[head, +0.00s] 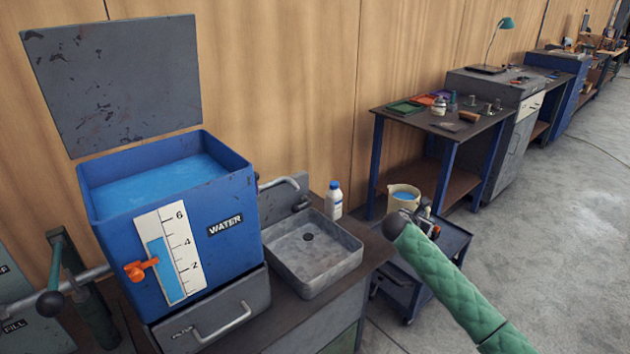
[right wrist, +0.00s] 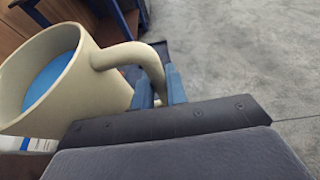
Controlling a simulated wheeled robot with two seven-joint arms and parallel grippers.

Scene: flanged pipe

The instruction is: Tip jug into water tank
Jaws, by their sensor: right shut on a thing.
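The cream jug (head: 404,198) holds blue water and looks about upright, beyond my right forearm. My right gripper (head: 427,219) is partly hidden by my arm in the head view. In the right wrist view its blue fingers (right wrist: 160,88) are shut on the handle of the jug (right wrist: 105,80). The blue water tank (head: 215,215), labelled WATER, stands at the left with its top open and its grey lid (head: 115,80) raised. Its water surface (head: 160,185) is below the rim. The gauge (head: 170,255) reads around 4. The jug is apart from the tank, to its right. My left gripper is not seen.
A metal sink (head: 315,255) with a tap (head: 280,184) and a white bottle (head: 333,200) lie between tank and jug. A dark cart (head: 395,280) is below the jug. A workbench (head: 440,120) stands behind. Floor at the right is clear.

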